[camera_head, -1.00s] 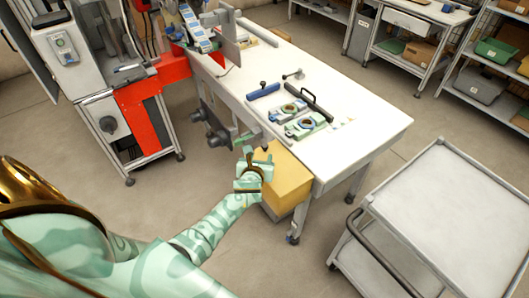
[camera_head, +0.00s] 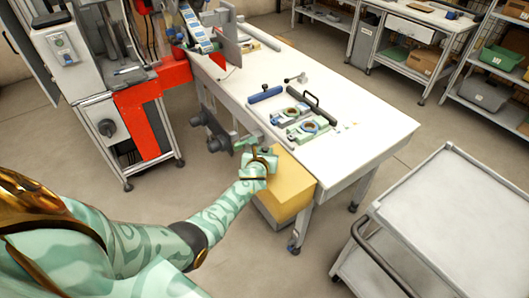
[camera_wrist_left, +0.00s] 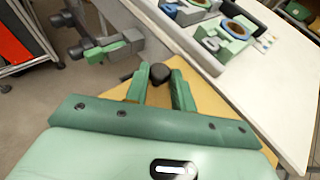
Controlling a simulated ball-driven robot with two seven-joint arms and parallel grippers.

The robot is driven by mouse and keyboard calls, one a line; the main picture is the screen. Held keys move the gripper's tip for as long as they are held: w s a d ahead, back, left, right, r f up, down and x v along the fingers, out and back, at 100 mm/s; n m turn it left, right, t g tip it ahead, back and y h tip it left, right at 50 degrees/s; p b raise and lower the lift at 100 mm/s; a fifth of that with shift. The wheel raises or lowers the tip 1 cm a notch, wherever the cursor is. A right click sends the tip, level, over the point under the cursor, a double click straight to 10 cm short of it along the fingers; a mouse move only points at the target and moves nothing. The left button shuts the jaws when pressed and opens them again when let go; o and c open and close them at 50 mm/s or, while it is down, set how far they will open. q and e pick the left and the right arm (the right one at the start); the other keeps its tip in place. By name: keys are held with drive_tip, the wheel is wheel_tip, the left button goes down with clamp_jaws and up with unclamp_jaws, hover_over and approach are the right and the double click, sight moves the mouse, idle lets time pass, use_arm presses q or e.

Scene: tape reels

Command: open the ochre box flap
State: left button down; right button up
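The ochre box (camera_head: 288,188) stands under the near side of the white table, with its yellow-ochre top facing up. Its top also shows under my gripper in the left wrist view (camera_wrist_left: 215,118). My left gripper (camera_head: 262,152) is over the box's left part, close to the table edge. In the left wrist view its two green fingers (camera_wrist_left: 162,84) are apart. A dark round knob (camera_wrist_left: 161,74) shows between their tips; whether they touch it I cannot tell. The gripper and forearm hide part of the box's left side. My right gripper is not in view.
The white table (camera_head: 360,135) holds green fixtures (camera_head: 308,125), a blue bar (camera_head: 265,94) and a black handle. Dark knobs on a grey bracket (camera_head: 216,140) jut out left of my gripper. A grey cart (camera_head: 450,215) stands at right. Floor is clear between.

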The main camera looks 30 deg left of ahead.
use_arm(q)
drive_tip(key=shift+r, duration=0.1)
